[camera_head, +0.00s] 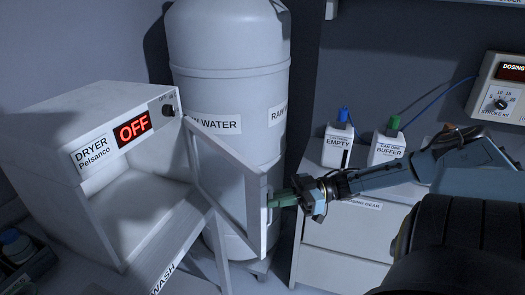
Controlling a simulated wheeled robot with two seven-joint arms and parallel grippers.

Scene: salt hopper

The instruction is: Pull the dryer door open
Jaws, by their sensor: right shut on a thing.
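The dryer (92,118) is a white box at the left, with a red "OFF" display and a "DRYER Pelsanco" label. Its door (228,185) stands open, swung out to the right, and the dryer's front opening (140,205) shows. My right gripper (274,200) comes in from the right and is shut at the door's free edge, on the handle. The green fingers cover most of the handle. My left gripper is not in view.
A white rain water tank (230,50) stands behind the door. Casting "EMPTY" (338,143) and "BUFFER" (387,147) containers stand on a drawer cabinet (340,240) behind my right arm. A dosing unit (500,95) is at the right. Small bottles (15,242) sit at the lower left.

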